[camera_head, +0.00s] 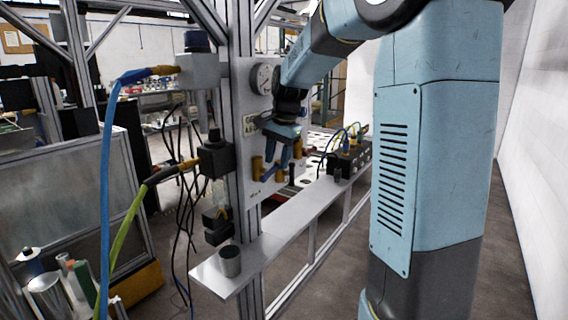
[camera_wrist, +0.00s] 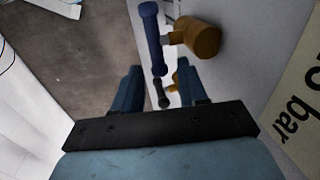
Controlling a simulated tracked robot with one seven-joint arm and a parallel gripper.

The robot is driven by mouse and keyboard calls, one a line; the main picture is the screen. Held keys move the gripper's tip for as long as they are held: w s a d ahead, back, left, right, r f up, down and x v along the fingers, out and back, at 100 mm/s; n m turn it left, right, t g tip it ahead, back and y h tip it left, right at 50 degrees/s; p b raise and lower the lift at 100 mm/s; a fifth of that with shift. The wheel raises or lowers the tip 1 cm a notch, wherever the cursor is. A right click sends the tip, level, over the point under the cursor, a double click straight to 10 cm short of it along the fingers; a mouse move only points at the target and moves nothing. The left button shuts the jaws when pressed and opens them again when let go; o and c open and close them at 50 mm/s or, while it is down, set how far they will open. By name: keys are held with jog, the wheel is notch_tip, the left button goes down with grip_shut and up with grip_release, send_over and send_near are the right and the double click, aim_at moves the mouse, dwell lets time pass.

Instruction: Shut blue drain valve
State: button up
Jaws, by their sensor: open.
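The blue drain valve handle (camera_wrist: 151,38) is a bar with rounded ends in the upper middle of the wrist view. It runs nearly up and down the picture, beside a brass valve body (camera_wrist: 196,38) on the grey panel. My gripper (camera_wrist: 158,80) is open, its two blue fingers apart below the blue handle in the picture. A smaller black handle (camera_wrist: 161,92) shows between the fingers, its brass body partly hidden by the right finger. In the head view my gripper (camera_head: 279,158) is at the panel among brass valve bodies (camera_head: 257,168). I cannot make out the blue handle there.
The panel carries a pressure gauge (camera_head: 262,78) above and a "bar" label (camera_wrist: 293,105) beside the valves. A metal shelf (camera_head: 280,222) below holds a grey cup (camera_head: 230,261) and a black connector block (camera_head: 348,160). A frame post with hanging cables stands to the left.

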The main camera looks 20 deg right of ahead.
jog(key=shift+w+a+f, duration=0.15)
jog(key=shift+f, duration=0.9)
jog(key=shift+c, duration=0.2)
grip_shut()
